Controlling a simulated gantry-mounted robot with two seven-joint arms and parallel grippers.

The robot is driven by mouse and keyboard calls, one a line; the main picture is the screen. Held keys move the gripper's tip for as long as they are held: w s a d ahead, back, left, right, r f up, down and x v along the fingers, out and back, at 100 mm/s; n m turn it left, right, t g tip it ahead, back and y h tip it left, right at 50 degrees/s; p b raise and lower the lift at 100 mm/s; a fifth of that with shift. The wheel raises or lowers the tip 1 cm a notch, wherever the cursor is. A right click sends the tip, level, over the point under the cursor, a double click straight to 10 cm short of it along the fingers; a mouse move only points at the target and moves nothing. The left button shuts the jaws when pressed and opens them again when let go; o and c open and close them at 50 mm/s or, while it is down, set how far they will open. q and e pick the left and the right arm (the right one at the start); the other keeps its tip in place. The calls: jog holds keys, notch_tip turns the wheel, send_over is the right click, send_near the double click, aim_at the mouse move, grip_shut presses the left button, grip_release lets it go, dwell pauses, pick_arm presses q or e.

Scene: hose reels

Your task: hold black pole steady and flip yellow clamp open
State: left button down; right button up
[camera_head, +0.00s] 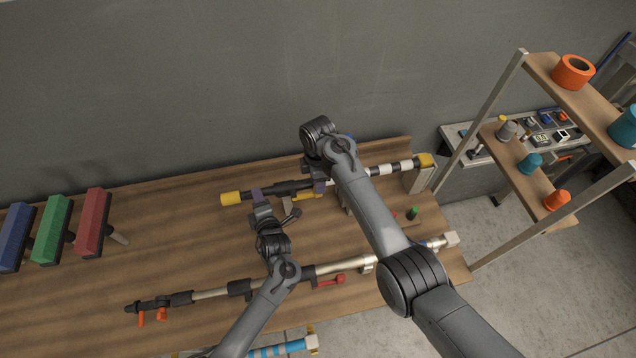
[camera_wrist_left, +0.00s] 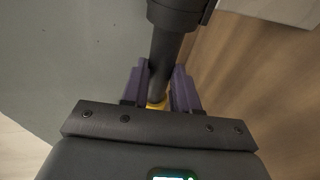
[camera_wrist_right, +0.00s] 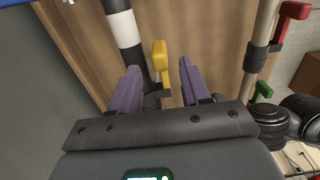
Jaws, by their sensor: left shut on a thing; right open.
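The black pole (camera_head: 290,188) lies along the back of the workbench, with a yellow end at the left and white bands toward the right. My left gripper (camera_head: 257,193) is shut on the pole near its yellow end. In the left wrist view the purple fingers (camera_wrist_left: 160,70) sit on both sides of the black shaft (camera_wrist_left: 165,52). My right gripper (camera_wrist_right: 159,76) is open over the pole's middle.
A second pole (camera_head: 212,293) with red and orange levers lies nearer the front of the wooden bench (camera_head: 130,230). Blue, green and red blocks (camera_head: 93,222) stand at the left. A shelf rack (camera_head: 590,98) stands at the right. A grey wall is behind.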

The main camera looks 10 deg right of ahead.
jog(key=shift+f, duration=1.25)
grip_shut()
